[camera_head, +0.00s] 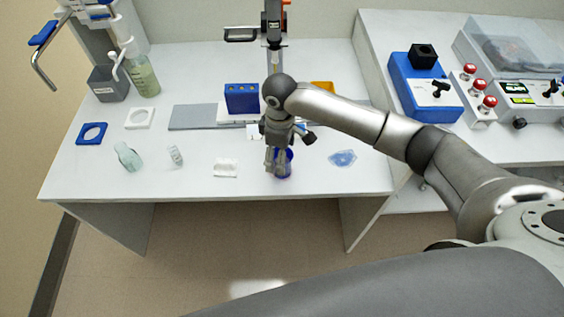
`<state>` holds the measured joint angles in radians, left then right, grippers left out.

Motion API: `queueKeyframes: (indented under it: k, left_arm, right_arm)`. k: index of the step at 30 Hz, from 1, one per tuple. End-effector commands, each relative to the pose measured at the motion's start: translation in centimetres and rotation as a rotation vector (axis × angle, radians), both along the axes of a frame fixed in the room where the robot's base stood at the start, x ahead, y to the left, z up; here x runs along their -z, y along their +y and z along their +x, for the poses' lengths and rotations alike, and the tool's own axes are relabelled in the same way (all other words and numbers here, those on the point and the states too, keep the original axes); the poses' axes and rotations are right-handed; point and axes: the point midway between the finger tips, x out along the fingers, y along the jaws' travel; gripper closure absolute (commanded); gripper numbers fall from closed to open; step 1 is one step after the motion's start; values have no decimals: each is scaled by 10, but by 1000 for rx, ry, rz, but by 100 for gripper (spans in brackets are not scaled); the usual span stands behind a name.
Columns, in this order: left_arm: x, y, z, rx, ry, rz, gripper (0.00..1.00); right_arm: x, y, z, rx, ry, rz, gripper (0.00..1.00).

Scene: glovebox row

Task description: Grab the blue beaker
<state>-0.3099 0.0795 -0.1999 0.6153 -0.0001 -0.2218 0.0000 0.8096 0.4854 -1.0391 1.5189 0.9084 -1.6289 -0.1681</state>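The blue beaker (283,170) stands on the white table near its front edge. It is a small deep-blue vessel, partly covered by my gripper. My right gripper (276,163) comes in from the right, points down and is at the beaker, with its fingers over the beaker's left side. I cannot tell whether the fingers are closed on the beaker or only around or beside it. My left gripper is not in view.
A blue rack (241,98) and a pipette stand (273,25) are behind. A blue patch (343,158) lies to the right. A small bottle (128,156) and a white piece (225,168) lie left. A control bench (432,80) stands right.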

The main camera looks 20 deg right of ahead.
Motion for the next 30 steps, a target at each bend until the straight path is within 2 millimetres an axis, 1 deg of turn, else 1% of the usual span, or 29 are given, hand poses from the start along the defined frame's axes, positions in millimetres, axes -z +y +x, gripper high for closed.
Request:
queueKeyframes:
  k: [1, 4, 10, 14, 20, 30]
  left_arm:
    - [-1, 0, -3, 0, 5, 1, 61]
    - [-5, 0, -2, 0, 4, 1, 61]
    - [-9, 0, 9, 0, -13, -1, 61]
    - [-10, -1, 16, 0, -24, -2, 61]
    - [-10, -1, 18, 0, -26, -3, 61]
    - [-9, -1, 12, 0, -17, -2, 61]
  right_arm:
    - [4, -1, 0, 1, 1, 0, 22]
    - [15, -3, -1, 2, 3, -1, 22]
    - [45, -6, -1, 1, 2, -1, 22]
    - [52, -6, 0, 1, 0, -1, 22]
    - [53, -5, 0, 0, -1, -1, 22]
    - [52, -5, 0, 0, -1, -1, 66]
